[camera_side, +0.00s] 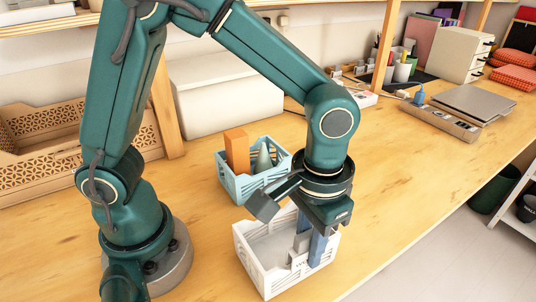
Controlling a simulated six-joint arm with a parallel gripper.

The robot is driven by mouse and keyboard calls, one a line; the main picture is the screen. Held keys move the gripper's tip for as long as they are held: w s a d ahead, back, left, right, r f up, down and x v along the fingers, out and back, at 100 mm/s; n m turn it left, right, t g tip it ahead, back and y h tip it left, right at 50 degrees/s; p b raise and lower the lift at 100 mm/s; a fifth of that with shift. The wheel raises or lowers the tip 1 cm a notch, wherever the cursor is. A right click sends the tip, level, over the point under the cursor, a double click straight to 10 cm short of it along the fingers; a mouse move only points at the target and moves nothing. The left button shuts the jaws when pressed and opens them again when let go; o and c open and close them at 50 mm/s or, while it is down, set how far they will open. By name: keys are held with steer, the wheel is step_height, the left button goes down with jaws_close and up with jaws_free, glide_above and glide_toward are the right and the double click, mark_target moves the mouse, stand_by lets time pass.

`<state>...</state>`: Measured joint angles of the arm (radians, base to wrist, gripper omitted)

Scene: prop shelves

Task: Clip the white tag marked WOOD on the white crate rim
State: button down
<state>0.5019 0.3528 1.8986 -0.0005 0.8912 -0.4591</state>
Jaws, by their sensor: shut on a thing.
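The white crate (252,264) stands on the wooden table near the front, with slotted sides and an open top. My gripper (310,246) points down at the crate's right part, its fingers reaching to the rim and inside. It is shut on a small white tag (298,261), which shows beside the fingers with dark lettering. The lettering is too small and partly hidden to read in full. I cannot tell whether the tag touches the rim or sits around it.
A light blue crate (226,185) holding an orange block (237,151) and a grey-green cone (264,158) stands just behind. A wooden patterned crate (40,124) is at left. The table right of the white crate is clear.

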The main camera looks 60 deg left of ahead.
steer(key=shift+f, duration=1.4)
stand_by(2.3)
steer(key=c, duration=0.7)
jaws_free()
steer(key=shift+r, duration=2.6)
